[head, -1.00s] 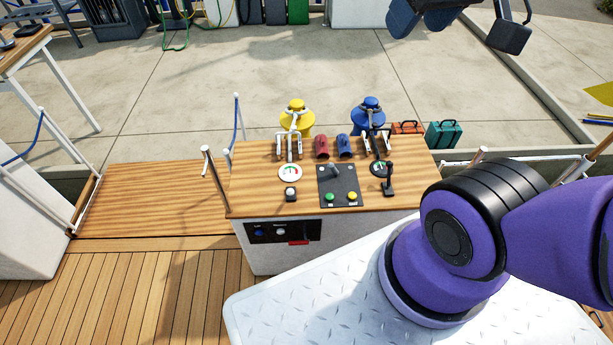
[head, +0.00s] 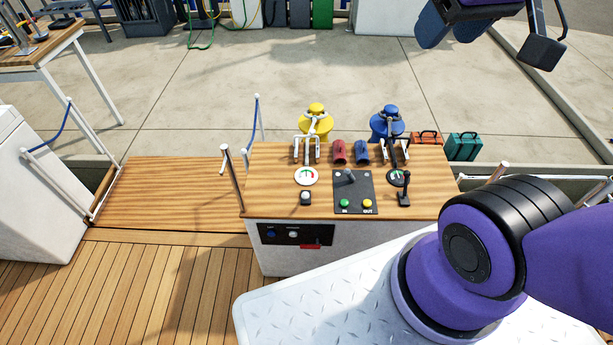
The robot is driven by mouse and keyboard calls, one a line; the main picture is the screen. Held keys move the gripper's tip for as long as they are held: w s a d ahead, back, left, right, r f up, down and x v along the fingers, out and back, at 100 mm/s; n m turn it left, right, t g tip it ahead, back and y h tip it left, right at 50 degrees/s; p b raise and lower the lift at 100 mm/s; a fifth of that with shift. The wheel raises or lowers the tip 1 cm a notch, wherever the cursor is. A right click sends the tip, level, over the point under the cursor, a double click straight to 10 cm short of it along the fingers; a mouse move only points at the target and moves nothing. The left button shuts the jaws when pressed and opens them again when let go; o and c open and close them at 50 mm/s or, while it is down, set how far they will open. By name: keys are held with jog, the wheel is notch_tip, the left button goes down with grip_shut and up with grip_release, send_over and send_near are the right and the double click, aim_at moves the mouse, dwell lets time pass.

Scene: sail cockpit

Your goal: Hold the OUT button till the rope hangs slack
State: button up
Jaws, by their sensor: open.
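The OUT button (head: 367,203) is a yellow dome on a dark grey panel (head: 356,186) on the wooden console top. The green IN button (head: 344,203) sits left of it, and a grey lever (head: 349,177) stands above them. A yellow winch (head: 316,122) and a blue winch (head: 387,123) stand at the console's far edge. I cannot make out which rope the buttons drive or whether it is slack. My gripper (head: 490,42) is at the top right, partly cut by the frame edge. It is open and empty, well apart from the buttons.
The console (head: 280,190) also bears two gauges, a white-topped button (head: 305,197), a black lever (head: 404,188) and red and blue rolls (head: 339,152). Orange and teal cases (head: 463,146) stand behind. My purple arm covers the lower right. Wooden deck (head: 150,280) lies open at left.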

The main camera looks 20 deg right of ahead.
jog(key=shift+c, duration=0.5)
grip_shut()
dwell(1.2)
